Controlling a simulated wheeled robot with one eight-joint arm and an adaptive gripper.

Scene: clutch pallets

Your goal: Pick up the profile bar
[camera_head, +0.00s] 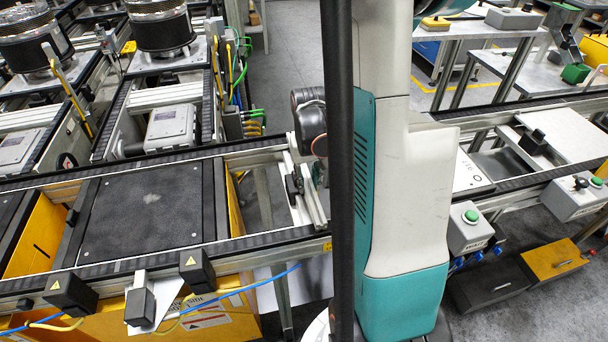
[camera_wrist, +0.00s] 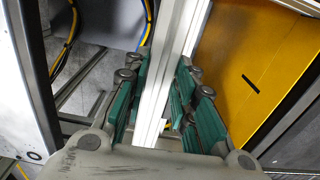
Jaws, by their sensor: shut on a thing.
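The profile bar (camera_wrist: 172,52) is a long silver grooved bar. In the wrist view it runs from the top edge down between the fingers, tilted a little. My gripper (camera_wrist: 162,85) has teal pads on both sides of the bar and is shut on it. The bar's lower end is hidden by the gripper body, and its upper end runs out of the picture. In the head view my white and teal arm and a dark upright hide much of the middle. Silver bars (camera_head: 312,203) show left of the upright there; I cannot tell whether one is the profile bar.
A yellow panel (camera_wrist: 245,55) stands close on the right in the wrist view, with a dark frame (camera_wrist: 30,75) on the left. In the head view a conveyor with a dark pallet (camera_head: 145,210) lies at left. Grey button boxes (camera_head: 468,229) stand at right.

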